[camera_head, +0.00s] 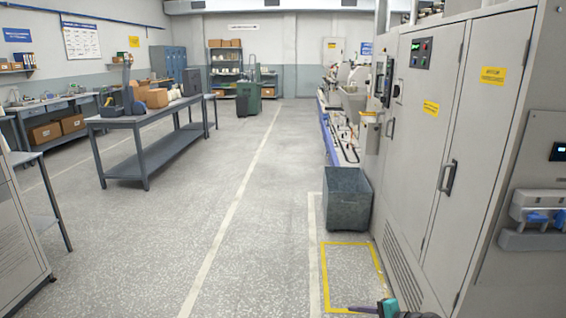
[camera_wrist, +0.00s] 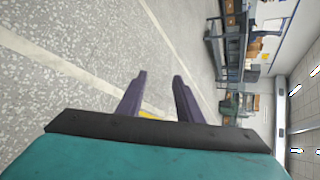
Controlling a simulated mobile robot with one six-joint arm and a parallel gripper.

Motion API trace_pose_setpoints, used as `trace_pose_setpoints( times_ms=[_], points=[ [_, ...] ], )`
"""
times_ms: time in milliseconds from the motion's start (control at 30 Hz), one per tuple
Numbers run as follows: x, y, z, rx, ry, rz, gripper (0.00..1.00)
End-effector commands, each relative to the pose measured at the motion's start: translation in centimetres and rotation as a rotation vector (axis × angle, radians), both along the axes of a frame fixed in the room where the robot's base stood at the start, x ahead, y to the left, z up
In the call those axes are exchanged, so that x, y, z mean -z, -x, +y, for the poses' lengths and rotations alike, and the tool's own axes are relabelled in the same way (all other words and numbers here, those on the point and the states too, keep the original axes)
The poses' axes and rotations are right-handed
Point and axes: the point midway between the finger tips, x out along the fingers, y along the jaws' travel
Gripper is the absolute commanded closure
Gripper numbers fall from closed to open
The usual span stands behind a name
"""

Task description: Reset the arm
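My gripper (camera_head: 367,309) shows at the bottom edge of the head view, low and right of the middle, with dark fingers and a teal part. In the wrist view my gripper (camera_wrist: 158,76) has its two purple-grey fingers apart, with floor and nothing held between them. Most of the arm is outside the head view. No bobbin or bobbin tray can be made out in either view.
A grey cabinet (camera_head: 480,120) stands close on the right. A dark bin (camera_head: 348,200) sits beside it, behind a yellow floor marking (camera_head: 325,275). A workbench (camera_head: 150,128) with boxes stands at left. The central aisle floor (camera_head: 250,200) is clear.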

Motion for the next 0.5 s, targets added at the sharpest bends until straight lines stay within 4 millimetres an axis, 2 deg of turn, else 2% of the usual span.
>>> trace_pose_setpoints(
  times_ms=[33,200,367,500],
  points=[
    [1.5,1.0,2.1,-0.04,0.013,0.032,0.67],
    [6.7,4.8,7.4,-0.168,0.073,0.129,0.67],
    [11.1,9.3,11.6,-0.298,0.14,0.217,0.67],
    [14.7,13.9,14.4,-0.418,0.207,0.291,0.67]
  ],
)
